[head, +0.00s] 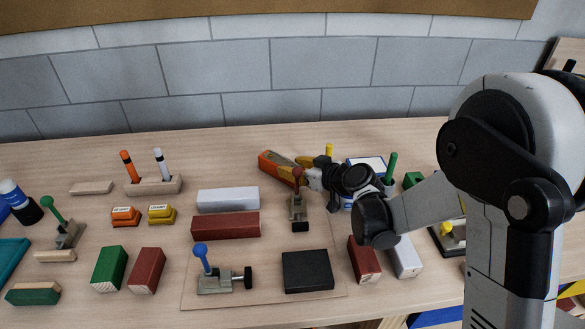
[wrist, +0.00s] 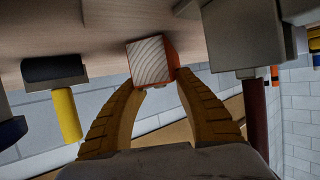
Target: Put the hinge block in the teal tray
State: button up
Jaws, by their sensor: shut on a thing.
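My gripper (head: 289,167) is over the back middle of the table in the head view. Its yellow fingers (wrist: 160,84) are shut on an orange block (head: 267,162) with a pale wood-grain end, which also shows in the wrist view (wrist: 150,61). No readable label shows whether this is the hinge block. The block appears to be held above the table; its exact height is hard to tell. The teal tray (head: 12,256) is at the far left of the head view, cut off by the picture edge, well away from my gripper.
A red-handled clamp (head: 299,212) stands just in front of my gripper. White (head: 228,199) and red (head: 225,226) battens, small orange (head: 125,216) and yellow (head: 161,214) blocks, a marker holder (head: 153,185) and a green-handled clamp (head: 66,233) lie between the gripper and tray.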

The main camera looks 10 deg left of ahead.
jog(key=o, duration=1.3)
jog(key=shift+f, duration=0.15)
jog(key=shift+c, duration=0.2)
jog(key=shift+r, duration=0.2)
jog(key=p+v, duration=0.4)
jog(key=v, duration=0.8)
jog(key=s+d+r+m+g+h, duration=0.1)
jog(key=s+d+r+m+h, duration=0.3)
jog(key=s+d, duration=0.5)
jog(key=shift+s+r+h, duration=0.45)
jog(key=shift+r+h, duration=0.05)
jog(key=shift+r, duration=0.25)
jog(key=shift+o, duration=0.8)
jog(key=s+d+m+g+h, duration=0.1)
jog(key=s+d+m+h, duration=0.4)
jog(key=s+d, duration=0.6)
jog(key=shift+s+r, duration=0.4)
jog(key=shift+s, duration=0.5)
jog(key=shift+w+a+m, duration=0.1)
jog(key=shift+m, duration=0.2)
